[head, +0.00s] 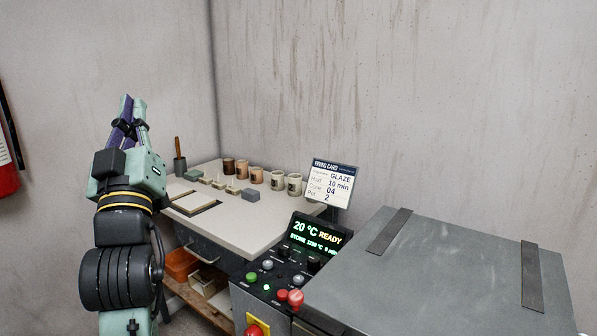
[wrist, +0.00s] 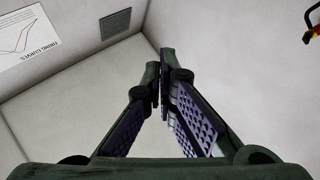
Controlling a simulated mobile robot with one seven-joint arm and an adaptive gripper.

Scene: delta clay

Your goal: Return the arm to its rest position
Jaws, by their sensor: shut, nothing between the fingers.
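My gripper (head: 128,108) points upward at the left of the head view, in front of the bare wall and to the left of the worktable. Its purple-padded fingers are brought together with nothing between them. In the wrist view, my gripper (wrist: 161,62) shows its fingertips meeting, with the ceiling and upper walls behind. My arm stands upright below it and touches nothing that I can see.
A worktable (head: 262,222) with cups, small blocks and a tool in a pot stands right of my arm. A grey kiln (head: 440,262) with a lit control panel (head: 318,234) fills the right foreground. A red extinguisher (head: 8,178) is at the left edge. The air around my gripper is clear.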

